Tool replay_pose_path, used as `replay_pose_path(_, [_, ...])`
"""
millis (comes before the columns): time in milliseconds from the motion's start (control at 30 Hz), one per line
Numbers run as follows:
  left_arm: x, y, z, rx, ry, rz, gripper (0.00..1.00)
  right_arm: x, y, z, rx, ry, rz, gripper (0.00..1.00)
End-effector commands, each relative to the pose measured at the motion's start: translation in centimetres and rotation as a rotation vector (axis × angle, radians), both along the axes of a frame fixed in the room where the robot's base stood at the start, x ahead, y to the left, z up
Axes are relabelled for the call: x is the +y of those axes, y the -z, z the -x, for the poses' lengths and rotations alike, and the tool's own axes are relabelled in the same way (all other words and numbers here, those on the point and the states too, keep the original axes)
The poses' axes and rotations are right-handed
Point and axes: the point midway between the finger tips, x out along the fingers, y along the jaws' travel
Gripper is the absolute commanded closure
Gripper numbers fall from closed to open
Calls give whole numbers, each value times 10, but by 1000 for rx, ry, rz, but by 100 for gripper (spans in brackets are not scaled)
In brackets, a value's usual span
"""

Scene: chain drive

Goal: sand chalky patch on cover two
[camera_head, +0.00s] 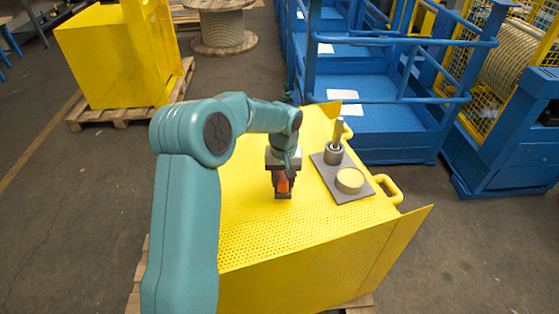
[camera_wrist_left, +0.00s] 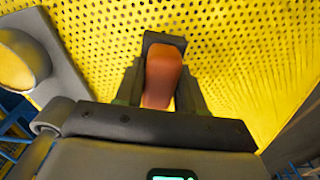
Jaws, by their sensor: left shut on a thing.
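A yellow perforated cover (camera_head: 247,226) stands in front of me; I cannot tell whether it is cover two. My left gripper (camera_head: 284,178) is above its top and shut on a sanding block (camera_head: 283,186) with an orange grip and a dark base. In the left wrist view the orange grip (camera_wrist_left: 161,76) sits between the fingers, over the perforated sheet. The dark base is close to the sheet; I cannot tell whether it touches. I cannot make out a chalky patch; the arm and gripper hide part of the top. My right gripper is not in view.
Yellow handles (camera_head: 389,188) stick out at the right edge. Blue steps (camera_head: 392,118) stand behind. Another yellow cover (camera_head: 105,60) sits back left.

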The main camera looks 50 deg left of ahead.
Motion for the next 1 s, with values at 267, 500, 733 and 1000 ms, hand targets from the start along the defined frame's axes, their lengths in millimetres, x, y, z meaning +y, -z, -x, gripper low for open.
replay_pose_path(267, [1, -26, 1, -1, 3, -1, 90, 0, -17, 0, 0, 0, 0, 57])
replay_pose_path(500, [2, -48, 1, -2, 6, -1, 90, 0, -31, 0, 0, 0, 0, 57])
replay_pose_path(733, [2, -55, 2, -1, 7, -1, 90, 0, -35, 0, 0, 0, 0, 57])
replay_pose_path(1000, [2, -54, 2, -1, 7, -1, 90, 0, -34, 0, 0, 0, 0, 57])
